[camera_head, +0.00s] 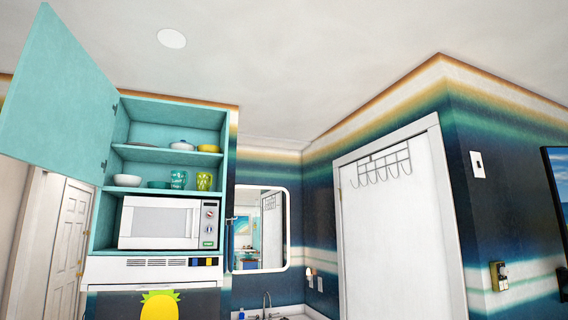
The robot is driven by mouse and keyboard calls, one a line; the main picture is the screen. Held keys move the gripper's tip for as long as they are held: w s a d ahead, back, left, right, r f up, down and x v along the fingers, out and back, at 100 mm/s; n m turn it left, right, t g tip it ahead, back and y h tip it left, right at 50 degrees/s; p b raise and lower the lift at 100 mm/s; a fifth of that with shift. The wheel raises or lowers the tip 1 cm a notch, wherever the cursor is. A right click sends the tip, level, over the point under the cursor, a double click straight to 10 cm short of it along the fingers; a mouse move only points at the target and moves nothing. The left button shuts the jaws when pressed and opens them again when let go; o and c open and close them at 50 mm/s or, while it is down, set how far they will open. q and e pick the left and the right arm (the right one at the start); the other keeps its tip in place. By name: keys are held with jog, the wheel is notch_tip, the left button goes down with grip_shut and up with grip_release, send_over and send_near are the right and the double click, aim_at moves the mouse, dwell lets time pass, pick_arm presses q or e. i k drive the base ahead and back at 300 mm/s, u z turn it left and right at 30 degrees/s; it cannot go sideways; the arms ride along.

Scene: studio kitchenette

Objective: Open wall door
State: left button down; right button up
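A turquoise wall cabinet (166,112) stands at left in the head view. Its door (58,95) is hinged on the left side and swung wide open, to the left of the cabinet. The shelves inside show. A white door (400,238) in a white frame is set in the striped wall at right, and it looks closed. A wire hook rack (381,168) hangs at its top. I cannot see a handle on it. Neither of my grippers is in view.
Bowls (128,180), green cups (204,181) and plates stand on the cabinet shelves, above a white microwave (158,223). A mirror (260,230) and a faucet (266,303) are in the middle. Another white door (66,245) is at far left.

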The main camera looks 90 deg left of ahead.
aim_at(58, 114)
jog(key=u, duration=0.05)
jog(key=k, duration=0.85)
jog(key=u, duration=1.8)
